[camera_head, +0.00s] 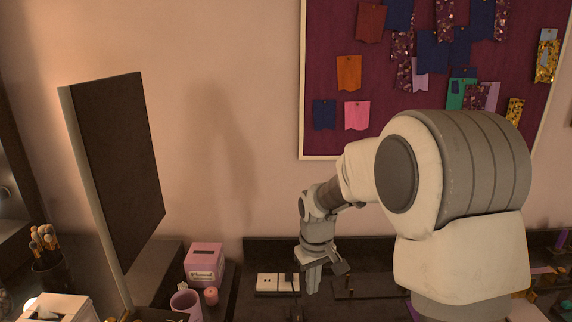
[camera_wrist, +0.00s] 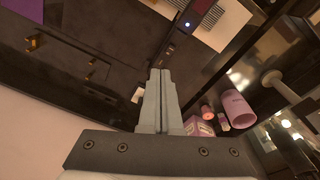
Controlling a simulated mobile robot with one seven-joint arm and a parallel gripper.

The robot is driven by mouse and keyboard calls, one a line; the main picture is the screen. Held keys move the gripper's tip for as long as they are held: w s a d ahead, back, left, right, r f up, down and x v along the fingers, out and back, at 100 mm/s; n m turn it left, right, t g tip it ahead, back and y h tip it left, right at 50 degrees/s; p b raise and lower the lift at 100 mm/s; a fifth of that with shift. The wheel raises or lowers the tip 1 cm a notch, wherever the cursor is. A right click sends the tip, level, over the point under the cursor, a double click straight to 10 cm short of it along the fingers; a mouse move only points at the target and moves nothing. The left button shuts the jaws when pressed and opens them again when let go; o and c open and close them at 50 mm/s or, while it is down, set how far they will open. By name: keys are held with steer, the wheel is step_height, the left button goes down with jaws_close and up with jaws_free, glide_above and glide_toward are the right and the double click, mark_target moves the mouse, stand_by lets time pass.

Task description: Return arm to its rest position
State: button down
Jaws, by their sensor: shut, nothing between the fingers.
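My gripper (camera_head: 312,283) is at the end of my extended arm, low over the dark counter near the wall, pointing downward. Its fingers are shut with nothing between them. In the wrist view my gripper (camera_wrist: 160,72) shows two grey fingers pressed side by side, and dark surfaces lie beyond them. My arm crosses the right half of the head view and hides part of the counter and the pinboard.
A white socket plate (camera_head: 268,283) is beside my gripper. A pink box (camera_head: 204,262), pink cup (camera_head: 186,303) and small candle (camera_head: 211,296) stand left. A tall dark panel (camera_head: 118,165) rises further left. A pinboard (camera_head: 335,100) hangs behind my arm.

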steer(key=s+d+r+m+t, duration=0.2)
steer(key=s+d+r, duration=0.3)
steer(key=s+r, duration=0.7)
steer(key=s+d+r+m+t, duration=0.1)
steer(key=s+r, duration=0.1)
steer(key=s, duration=0.4)
steer(key=s+d+r+m+t, duration=0.1)
steer(key=s+r+m, duration=0.1)
steer(key=s, duration=0.4)
steer(key=shift+s+d, duration=0.3)
steer(key=shift+d, duration=0.1)
steer(key=shift+r, duration=0.1)
